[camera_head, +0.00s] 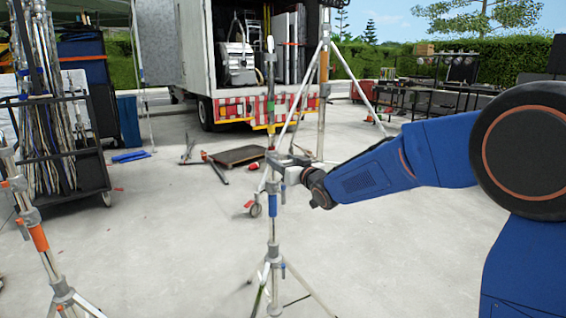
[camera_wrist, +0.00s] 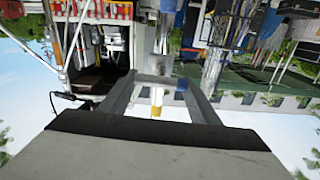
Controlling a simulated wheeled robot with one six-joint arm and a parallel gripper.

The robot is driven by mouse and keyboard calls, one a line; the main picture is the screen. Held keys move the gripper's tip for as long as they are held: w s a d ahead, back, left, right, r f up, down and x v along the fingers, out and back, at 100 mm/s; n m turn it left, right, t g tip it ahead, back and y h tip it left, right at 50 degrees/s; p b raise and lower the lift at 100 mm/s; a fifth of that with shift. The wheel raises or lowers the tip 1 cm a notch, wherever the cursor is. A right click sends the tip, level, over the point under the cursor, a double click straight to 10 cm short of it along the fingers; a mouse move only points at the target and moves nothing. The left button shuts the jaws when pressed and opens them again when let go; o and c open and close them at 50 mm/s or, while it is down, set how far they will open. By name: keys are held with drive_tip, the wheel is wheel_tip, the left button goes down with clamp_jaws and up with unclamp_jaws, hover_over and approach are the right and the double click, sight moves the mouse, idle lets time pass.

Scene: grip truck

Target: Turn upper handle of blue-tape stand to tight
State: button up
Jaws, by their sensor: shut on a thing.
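The blue-tape stand (camera_head: 273,205) stands upright in the middle of the head view, a slim pale pole with a band of blue tape and spread tripod legs. My gripper (camera_head: 284,163) reaches in from the right to the stand's upper collar, above the tape. It is shut on the upper handle, which my gripper mostly hides in the head view. In the wrist view, the fingers of my gripper (camera_wrist: 160,82) frame a small white and yellowish part. The handle's angle is too small to tell.
An orange-tape stand (camera_head: 38,238) is at the left front. Another orange-banded stand (camera_head: 324,65) rises behind. A wheeled cart of poles (camera_head: 90,150) stands left, an open truck (camera_head: 200,60) at the back. A dark board (camera_head: 238,156) lies behind the stand. Concrete floor is clear at right front.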

drive_tip(key=m, duration=0.3)
drive_tip(key=shift+w+d+m, duration=0.1)
drive_tip(key=shift+d+m, duration=0.05)
drive_tip(key=shift+m, duration=0.25)
drive_tip(key=m, duration=0.4)
drive_tip(key=shift+d+f+m, duration=0.1)
drive_tip(key=shift+m, duration=0.2)
drive_tip(key=m, duration=0.3)
drive_tip(key=shift+w+f, duration=0.1)
drive_tip(key=shift+d+f+m, duration=0.1)
drive_tip(key=shift+m, duration=2)
drive_tip(key=o, duration=1)
drive_tip(key=shift+o, duration=0.2)
